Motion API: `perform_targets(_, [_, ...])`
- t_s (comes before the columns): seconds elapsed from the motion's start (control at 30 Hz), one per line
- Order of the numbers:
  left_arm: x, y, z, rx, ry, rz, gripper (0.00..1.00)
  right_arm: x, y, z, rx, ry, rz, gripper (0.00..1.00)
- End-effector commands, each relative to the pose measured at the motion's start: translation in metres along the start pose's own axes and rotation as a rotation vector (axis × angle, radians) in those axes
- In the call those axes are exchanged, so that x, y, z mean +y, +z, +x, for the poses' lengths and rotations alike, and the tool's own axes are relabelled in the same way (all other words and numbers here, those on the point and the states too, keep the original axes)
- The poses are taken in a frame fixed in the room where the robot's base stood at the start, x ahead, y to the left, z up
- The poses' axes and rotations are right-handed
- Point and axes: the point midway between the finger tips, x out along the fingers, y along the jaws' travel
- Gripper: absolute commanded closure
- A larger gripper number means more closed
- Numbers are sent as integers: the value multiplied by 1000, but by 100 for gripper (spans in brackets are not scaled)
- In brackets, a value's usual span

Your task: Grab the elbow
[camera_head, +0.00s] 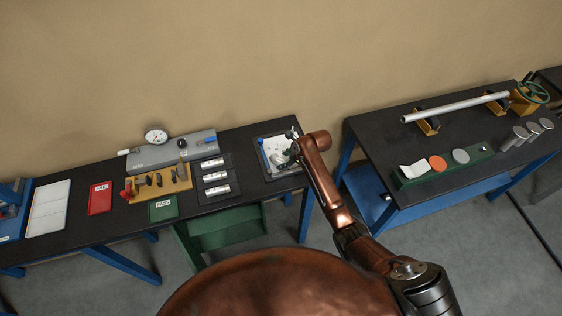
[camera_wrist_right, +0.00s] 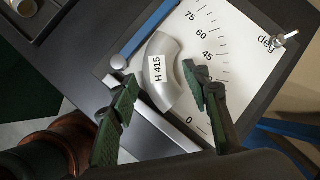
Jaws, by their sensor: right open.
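The elbow (camera_wrist_right: 167,76) is a short, curved silver pipe piece with a white label reading "H 415". In the right wrist view it lies on a white angle board (camera_wrist_right: 245,70) marked in degrees. My right gripper (camera_wrist_right: 160,88) is open, with one green-padded finger on each side of the elbow and the elbow between the fingertips; I cannot tell whether either finger touches it. In the head view my right gripper (camera_head: 291,151) is over the board on the dark left bench, partly covering the elbow. My left gripper is not in view.
The left bench (camera_head: 238,148) also holds a grey gauge block (camera_head: 160,155), a tray of silver cylinders (camera_head: 215,177), a red tray (camera_head: 100,198) and a green tray (camera_head: 163,208). A blue arm (camera_wrist_right: 150,32) lies beside the elbow. A second bench (camera_head: 375,150) carries a long pipe (camera_head: 455,107).

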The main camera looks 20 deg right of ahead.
Motion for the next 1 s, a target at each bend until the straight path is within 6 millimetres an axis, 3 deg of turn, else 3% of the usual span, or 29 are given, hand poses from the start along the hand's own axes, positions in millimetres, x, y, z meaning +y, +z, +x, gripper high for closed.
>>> perform_targets(0.2, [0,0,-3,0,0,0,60,0,0,24,1,0,-1,57])
perform_targets(0.47, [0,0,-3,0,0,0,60,0,0,26,0,-1,-2,57])
perform_targets(1.0, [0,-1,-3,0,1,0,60,0,0,26,0,0,-2,94])
